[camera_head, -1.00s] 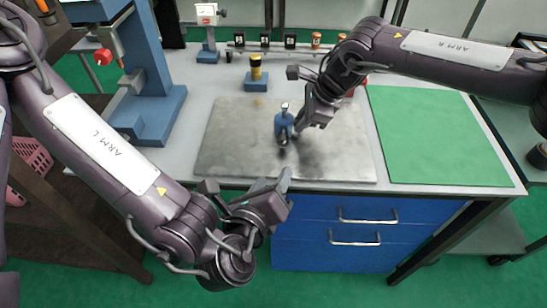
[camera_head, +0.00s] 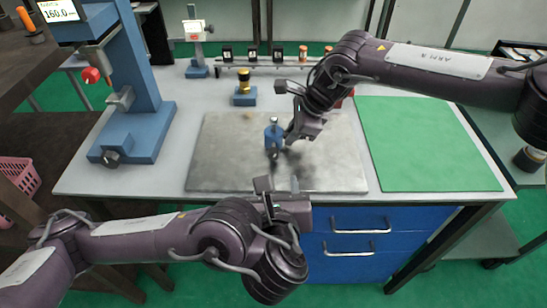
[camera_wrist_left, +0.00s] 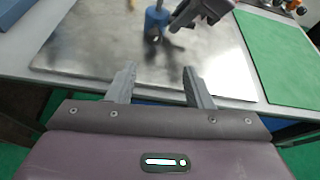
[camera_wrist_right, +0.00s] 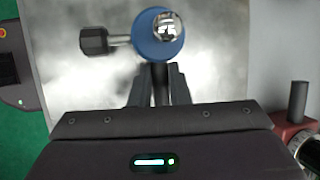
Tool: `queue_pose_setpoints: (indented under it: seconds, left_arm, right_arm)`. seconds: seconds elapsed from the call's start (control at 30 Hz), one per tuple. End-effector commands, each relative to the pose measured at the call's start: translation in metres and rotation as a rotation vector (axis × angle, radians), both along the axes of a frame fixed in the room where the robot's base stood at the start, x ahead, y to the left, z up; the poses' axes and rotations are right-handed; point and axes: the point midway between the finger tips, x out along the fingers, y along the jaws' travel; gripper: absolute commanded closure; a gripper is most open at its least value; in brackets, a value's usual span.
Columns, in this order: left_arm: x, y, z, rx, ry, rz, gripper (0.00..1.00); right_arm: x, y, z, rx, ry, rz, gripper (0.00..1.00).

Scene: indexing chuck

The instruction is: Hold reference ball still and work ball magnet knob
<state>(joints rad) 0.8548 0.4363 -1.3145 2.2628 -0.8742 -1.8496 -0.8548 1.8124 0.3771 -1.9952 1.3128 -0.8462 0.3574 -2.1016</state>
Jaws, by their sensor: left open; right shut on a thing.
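The reference ball is a small blue body (camera_head: 273,134) on the grey steel plate (camera_head: 225,165). In the right wrist view, its shiny ball (camera_wrist_right: 167,27) sits on the blue body, and a black magnet knob (camera_wrist_right: 93,40) sticks out left on a metal stem. My right gripper (camera_wrist_right: 158,80) is shut on a dark part at the near side of the blue body; the fingers partly hide it. My left gripper (camera_head: 281,190) is open and empty near the plate's front edge. In the left wrist view, the blue body (camera_wrist_left: 157,19) stands beyond its spread fingers.
A blue gauge stand (camera_head: 130,135) stands at the left. A blue block with a yellow and black cylinder (camera_head: 245,95) sits behind the plate. A green mat (camera_head: 425,145) lies at the right. Blue drawers (camera_head: 350,245) are below the front edge.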

Motion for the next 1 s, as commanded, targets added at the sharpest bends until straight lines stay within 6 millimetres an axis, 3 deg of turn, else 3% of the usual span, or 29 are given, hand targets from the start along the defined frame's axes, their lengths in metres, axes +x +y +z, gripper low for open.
queue_pose_setpoints:
  seconds: [0.17, 0.6, 1.0]
  left_arm:
    - [0.009, 0.007, -0.004, 0.032, 0.005, 0.015, 0.53]
    - [0.075, 0.009, -0.028, 0.033, 0.000, 0.016, 0.53]
    - [0.110, 0.008, -0.045, 0.028, 0.005, 0.013, 0.53]
  right_arm:
    - [0.000, 0.000, 0.000, 0.000, 0.000, 0.000, 1.00]
    - [0.000, 0.000, 0.000, 0.000, 0.000, 0.000, 1.00]
    - [0.000, 0.000, 0.000, 0.000, 0.000, 0.000, 1.00]
